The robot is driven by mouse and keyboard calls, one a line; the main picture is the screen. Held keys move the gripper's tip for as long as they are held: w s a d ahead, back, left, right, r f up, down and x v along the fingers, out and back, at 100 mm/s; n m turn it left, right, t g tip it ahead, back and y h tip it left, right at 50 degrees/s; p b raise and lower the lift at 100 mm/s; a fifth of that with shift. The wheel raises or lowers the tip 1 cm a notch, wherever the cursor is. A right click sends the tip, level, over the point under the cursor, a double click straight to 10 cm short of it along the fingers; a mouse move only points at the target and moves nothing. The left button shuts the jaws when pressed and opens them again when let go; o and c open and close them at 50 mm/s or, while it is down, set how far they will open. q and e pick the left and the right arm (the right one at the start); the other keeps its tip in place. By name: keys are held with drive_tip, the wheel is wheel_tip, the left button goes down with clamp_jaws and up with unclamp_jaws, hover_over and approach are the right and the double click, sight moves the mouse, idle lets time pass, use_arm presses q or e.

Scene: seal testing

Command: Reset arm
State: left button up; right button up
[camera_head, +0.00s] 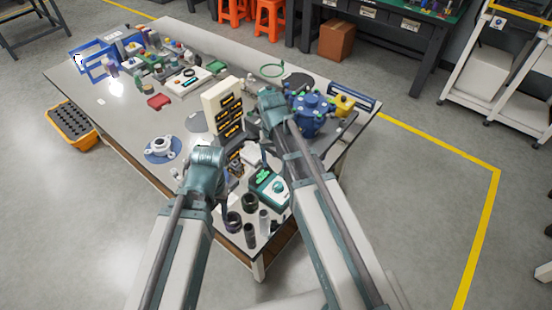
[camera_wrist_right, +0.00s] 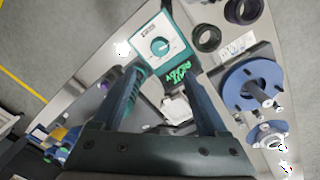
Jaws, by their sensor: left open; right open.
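My left gripper (camera_head: 226,194) hangs over the near part of the table, beside dark rings and cylinders. Its fingers are mostly hidden behind its wrist in the head view. My right gripper (camera_head: 265,150) is over the table between the beige rack and the blue flanged part. In the right wrist view my right gripper (camera_wrist_right: 165,88) has its two fingers wide apart with nothing held between them. A teal-and-white meter with a dial (camera_head: 271,188) lies in front of it; the meter (camera_wrist_right: 157,44) also shows beyond the fingers in the right wrist view.
The table (camera_head: 120,120) holds a beige rack (camera_head: 222,103), a blue flanged part (camera_head: 310,112), a white-and-blue flange (camera_head: 162,149) and a yellow part (camera_head: 343,104). An orange crate (camera_head: 72,126) stands on the floor left. The table's left-middle surface is fairly clear.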

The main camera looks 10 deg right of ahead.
drive_tip(key=s+a+n, duration=0.2)
drive_tip(key=s+a, duration=0.2)
drive_tip(key=s, duration=0.3)
drive_tip(key=s+a+n, duration=0.2)
drive_tip(key=s+a, duration=0.3)
drive_tip(key=s, duration=0.3)
drive_tip(key=shift+n+h, duration=0.3)
drive_tip(key=shift+n, duration=0.1)
drive_tip(key=shift+o, duration=0.3)
